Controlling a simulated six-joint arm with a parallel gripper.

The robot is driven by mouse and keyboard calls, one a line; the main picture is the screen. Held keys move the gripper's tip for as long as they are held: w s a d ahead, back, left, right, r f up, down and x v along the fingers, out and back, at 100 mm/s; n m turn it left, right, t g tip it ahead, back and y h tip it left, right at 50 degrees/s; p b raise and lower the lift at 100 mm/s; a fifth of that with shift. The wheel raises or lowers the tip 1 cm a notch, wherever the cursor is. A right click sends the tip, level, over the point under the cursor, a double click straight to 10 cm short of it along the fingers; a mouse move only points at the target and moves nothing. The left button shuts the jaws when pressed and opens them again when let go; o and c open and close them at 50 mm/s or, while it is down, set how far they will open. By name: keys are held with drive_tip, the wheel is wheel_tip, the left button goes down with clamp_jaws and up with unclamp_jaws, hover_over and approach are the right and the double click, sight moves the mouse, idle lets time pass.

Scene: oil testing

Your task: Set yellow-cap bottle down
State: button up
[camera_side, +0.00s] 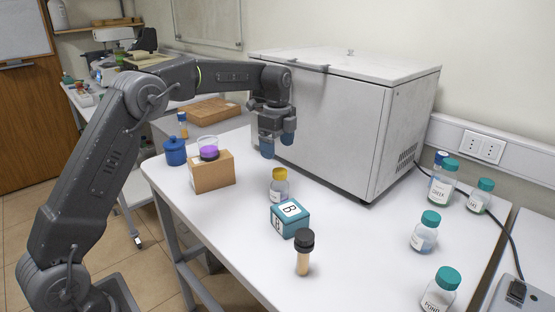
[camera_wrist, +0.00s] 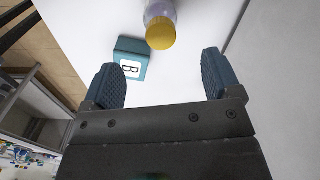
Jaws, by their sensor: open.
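The yellow-cap bottle (camera_side: 279,186) stands upright on the white table, just behind the teal box marked B (camera_side: 290,218). In the wrist view the yellow-cap bottle (camera_wrist: 160,27) is at the top middle, beyond the fingertips, with the teal box (camera_wrist: 131,60) to its left. My gripper (camera_side: 268,148) is in the air above the table, in front of the white cabinet, and higher than the bottle. In the wrist view my gripper (camera_wrist: 164,75) has its two blue-grey fingers wide apart with nothing between them. The bottle is apart from the fingers.
A black-capped vial (camera_side: 304,252) stands in front of the teal box. A wooden block (camera_side: 212,172) with a purple-filled beaker (camera_side: 208,149) and a blue jar (camera_side: 175,151) are at left. Several teal-capped bottles (camera_side: 425,231) stand at right. The white cabinet (camera_side: 340,115) closes off the back.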

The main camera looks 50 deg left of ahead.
drive_tip(key=shift+d+r, duration=0.1)
drive_tip(key=shift+r, duration=0.45)
drive_tip(key=s+d+r+n+t, duration=0.1)
drive_tip(key=s+d+r+n, duration=0.25)
drive_tip(key=s, duration=0.45)
drive_tip(key=s+d+r+n+t, duration=0.25)
drive_tip(key=s+r+n, duration=0.2)
drive_tip(key=s, duration=0.25)
drive_tip(key=s+d+f+n+t, duration=0.1)
drive_tip(key=s+d+f+n, duration=0.1)
drive_tip(key=s, duration=0.7)
drive_tip(key=s+d+f+n+t, duration=0.1)
drive_tip(key=s+d+f+n, duration=0.1)
drive_tip(key=s+n, duration=0.3)
drive_tip(key=s+f, duration=0.1)
drive_tip(key=s, duration=0.3)
drive_tip(key=shift+s+d, duration=0.25)
